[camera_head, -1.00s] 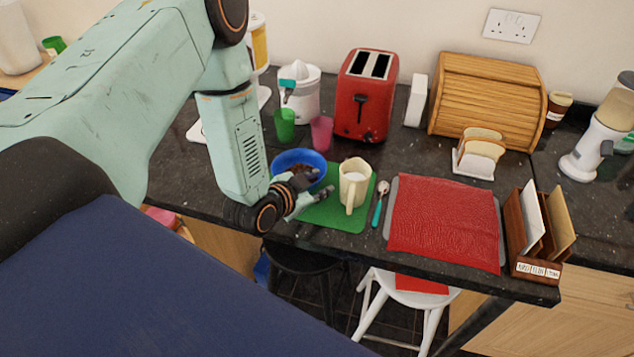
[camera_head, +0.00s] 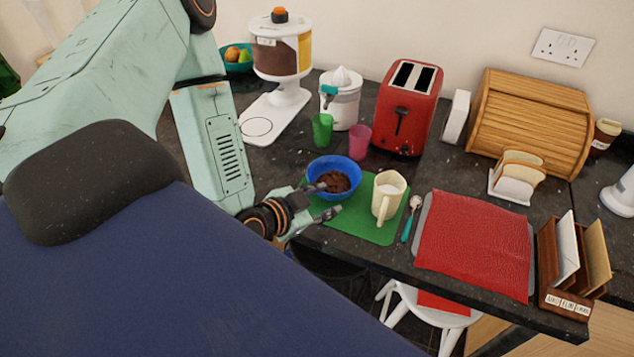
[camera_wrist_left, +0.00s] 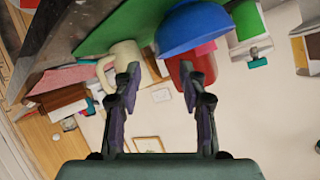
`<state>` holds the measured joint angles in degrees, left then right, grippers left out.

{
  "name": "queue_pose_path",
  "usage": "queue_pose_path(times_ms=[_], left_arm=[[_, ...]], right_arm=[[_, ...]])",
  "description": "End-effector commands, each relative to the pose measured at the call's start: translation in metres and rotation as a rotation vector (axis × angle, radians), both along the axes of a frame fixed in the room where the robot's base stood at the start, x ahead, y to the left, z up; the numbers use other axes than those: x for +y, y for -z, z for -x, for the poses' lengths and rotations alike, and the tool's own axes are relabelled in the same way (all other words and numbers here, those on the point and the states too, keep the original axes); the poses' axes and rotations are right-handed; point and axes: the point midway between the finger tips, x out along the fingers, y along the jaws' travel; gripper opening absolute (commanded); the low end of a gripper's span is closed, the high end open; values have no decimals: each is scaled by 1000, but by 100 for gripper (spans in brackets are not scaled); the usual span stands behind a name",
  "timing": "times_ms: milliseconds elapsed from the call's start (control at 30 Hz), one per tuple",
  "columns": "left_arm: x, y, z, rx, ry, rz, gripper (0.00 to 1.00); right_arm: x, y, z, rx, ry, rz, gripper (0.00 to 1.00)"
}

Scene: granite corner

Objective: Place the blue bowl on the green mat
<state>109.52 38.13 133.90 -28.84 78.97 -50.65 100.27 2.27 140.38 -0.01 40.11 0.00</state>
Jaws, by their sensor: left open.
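The blue bowl (camera_head: 335,177) has brown contents and rests on the back-left part of the green mat (camera_head: 350,220). In the left wrist view the bowl (camera_wrist_left: 190,28) and the mat (camera_wrist_left: 118,24) are at the top. My left gripper (camera_head: 325,200) is at the mat's left front, just in front of the bowl. Its fingers (camera_wrist_left: 160,80) are apart with nothing between them, and the bowl lies beyond the fingertips. A cream mug (camera_head: 388,194) stands on the mat right of the bowl. My right gripper is not in view.
A green cup (camera_head: 322,130) and a pink cup (camera_head: 358,142) stand behind the bowl, near a red toaster (camera_head: 408,105). A teal-handled spoon (camera_head: 410,220) lies right of the mat, beside a red cloth (camera_head: 474,243). The counter's front edge is close to the gripper.

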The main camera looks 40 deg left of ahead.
Motion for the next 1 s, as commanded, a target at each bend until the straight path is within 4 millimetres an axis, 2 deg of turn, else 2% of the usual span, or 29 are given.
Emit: queue_pose_path(times_ms=[100,367,467,533,667,800,900,1000], left_arm=[[1,-7,10,1,-2,1,42],[1,-10,17,0,1,0,42],[-6,-1,22,45,8,22,42],[-18,14,33,133,15,61,42],[-45,56,75,412,-17,159,42],[-62,92,139,727,-146,219,42],[-65,105,180,897,-264,225,42],[-64,111,211,1008,-370,216,42]], right_arm=[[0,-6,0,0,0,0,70],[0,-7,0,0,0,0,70],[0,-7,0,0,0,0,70],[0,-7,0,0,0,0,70],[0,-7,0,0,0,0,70],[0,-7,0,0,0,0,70],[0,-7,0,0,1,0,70],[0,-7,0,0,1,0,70]])
